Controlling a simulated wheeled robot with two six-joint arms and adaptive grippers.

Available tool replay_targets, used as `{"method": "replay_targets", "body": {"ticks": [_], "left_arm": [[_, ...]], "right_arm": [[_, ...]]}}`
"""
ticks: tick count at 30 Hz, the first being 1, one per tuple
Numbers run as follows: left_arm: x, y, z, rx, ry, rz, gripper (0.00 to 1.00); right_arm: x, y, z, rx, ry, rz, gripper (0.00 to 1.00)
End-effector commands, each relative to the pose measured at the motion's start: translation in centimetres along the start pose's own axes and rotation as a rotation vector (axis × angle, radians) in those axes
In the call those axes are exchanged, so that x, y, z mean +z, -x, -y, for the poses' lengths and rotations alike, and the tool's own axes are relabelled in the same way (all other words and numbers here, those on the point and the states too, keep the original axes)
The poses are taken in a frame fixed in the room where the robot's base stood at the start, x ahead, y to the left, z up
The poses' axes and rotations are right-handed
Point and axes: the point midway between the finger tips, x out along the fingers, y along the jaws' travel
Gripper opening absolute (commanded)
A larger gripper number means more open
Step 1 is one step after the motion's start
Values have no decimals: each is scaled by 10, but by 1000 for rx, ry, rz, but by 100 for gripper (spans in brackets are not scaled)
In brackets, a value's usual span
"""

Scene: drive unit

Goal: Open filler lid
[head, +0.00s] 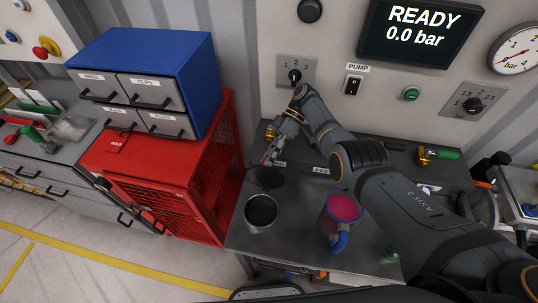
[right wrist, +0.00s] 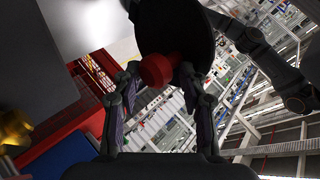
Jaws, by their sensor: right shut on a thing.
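The filler lid (head: 267,177) is a dark round disc standing raised at the back edge of the grey metal filler neck (head: 261,213). The neck's round opening faces up uncovered. My right gripper (head: 270,157) is at the lid's far side, shut on its knob. In the right wrist view the lid (right wrist: 178,28) is a large black disc, and its red knob (right wrist: 157,70) sits between the two fingers of the right gripper (right wrist: 158,82). The hinge cannot be made out. My left gripper is not in view.
A jug of pink-red liquid (head: 343,208) with a blue handle stands right of the neck on the grey bench (head: 300,240). A red cage cabinet (head: 190,180) with blue drawers (head: 160,70) stands left. The panel display (head: 420,27) reads READY, 0.0 bar.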

Motion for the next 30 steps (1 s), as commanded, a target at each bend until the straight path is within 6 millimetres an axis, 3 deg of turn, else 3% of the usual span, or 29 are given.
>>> {"method": "replay_targets", "body": {"ticks": [1, 14, 15, 17, 30], "left_arm": [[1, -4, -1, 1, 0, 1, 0], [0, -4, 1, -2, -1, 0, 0], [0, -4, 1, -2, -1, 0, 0], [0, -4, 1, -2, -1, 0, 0], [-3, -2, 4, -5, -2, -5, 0]], "right_arm": [[17, -16, -10, -6, -32, 12, 0], [17, -17, -9, -11, -33, 11, 0], [17, -17, -9, -12, -33, 11, 45], [17, -17, -9, -11, -33, 11, 53], [16, -16, -7, -10, -34, 11, 55]]}}
